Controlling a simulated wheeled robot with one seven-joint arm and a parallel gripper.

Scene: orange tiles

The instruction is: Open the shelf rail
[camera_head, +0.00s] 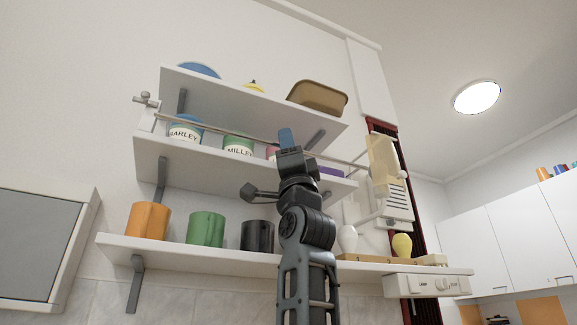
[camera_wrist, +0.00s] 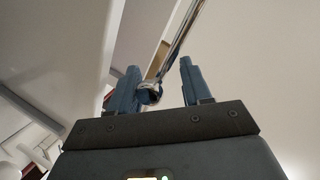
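The shelf rail (camera_head: 235,133) is a thin metal rod running along the front of the middle shelf (camera_head: 235,165), in front of several canisters. My gripper (camera_head: 285,137) is raised to the rail near the middle of that shelf, and its blue fingertips overlap the rail in the head view. In the wrist view my gripper (camera_wrist: 159,68) has its two blue fingers apart.
The top shelf (camera_head: 240,98) holds a brown bin (camera_head: 317,97). The bottom shelf (camera_head: 215,252) holds orange, green and black mugs behind my arm. A cream wall fixture (camera_head: 383,163) stands at the right end of the rail. A grey-fronted cabinet (camera_head: 40,245) is at left.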

